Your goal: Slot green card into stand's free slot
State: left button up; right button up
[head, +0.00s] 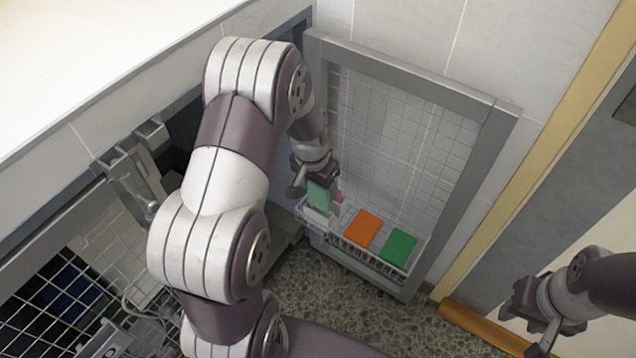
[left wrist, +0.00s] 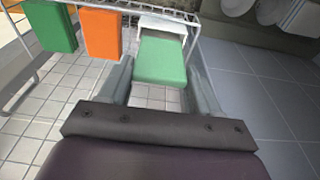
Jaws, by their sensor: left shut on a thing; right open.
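A light green card (head: 318,196) is held in my left gripper (head: 325,194), above the left end of a white wire stand (head: 372,263) on the open mesh door. In the left wrist view the light green card (left wrist: 160,62) lies between the two fingers of my left gripper (left wrist: 161,84). Its far end is at a white slot piece (left wrist: 163,24); I cannot tell how deep it sits there. An orange card (head: 363,229) and a darker green card (head: 398,247) stand in the stand to the right. My right gripper (head: 543,328) is open and empty, far from the stand.
The grey-framed mesh door (head: 410,80) stands open behind the stand. Kennel bars (head: 60,300) are at lower left. A speckled floor (head: 350,310) lies below, and an orange-brown bar (head: 485,326) lies at lower right. My left arm covers much of the middle.

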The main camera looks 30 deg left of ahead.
aim_at(317, 196)
pick_arm(q)
jog(key=shift+f+b, duration=1.7)
jog(key=shift+f, duration=1.05)
jog(key=o, duration=1.1)
notch_tip(317, 196, up, 13)
jog(key=s+p, duration=0.2)
jog(key=p, duration=0.3)
jog(key=shift+f, duration=0.2)
jog(key=shift+a, duration=0.1)
